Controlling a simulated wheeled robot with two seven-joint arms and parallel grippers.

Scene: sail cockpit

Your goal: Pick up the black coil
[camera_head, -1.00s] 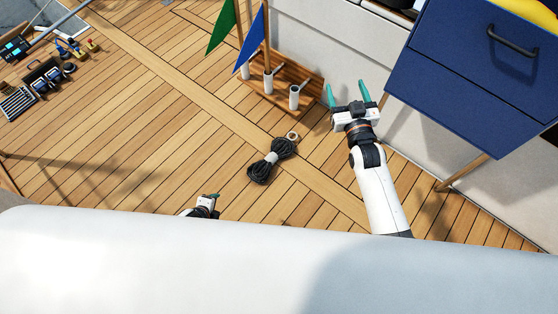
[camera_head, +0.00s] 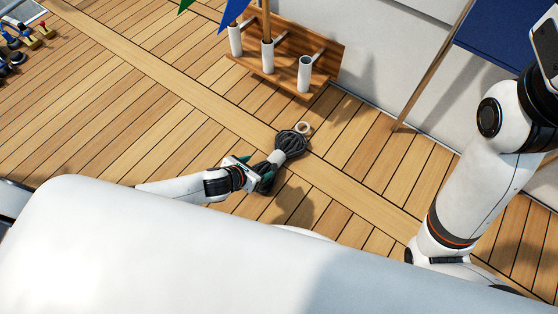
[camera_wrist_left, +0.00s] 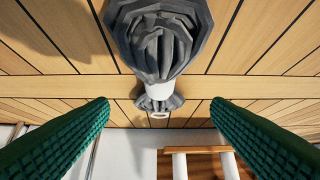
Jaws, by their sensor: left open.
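The black coil (camera_head: 291,143), a bundle of dark rope with a white band round its middle, lies on the wooden deck. My left gripper (camera_head: 258,172) is at its near end and hides part of it. In the left wrist view the coil (camera_wrist_left: 160,40) lies between the lines of the two green fingers. The fingers of my left gripper (camera_wrist_left: 158,104) are wide apart, with nothing held between them. I cannot tell from these views how high they are above the deck. My right arm rises at the right; its fingers are out of frame.
A small pale ring (camera_head: 302,128) lies just beyond the coil. A wooden rack with white tubes (camera_head: 305,74) stands against the white wall, holding flag poles.

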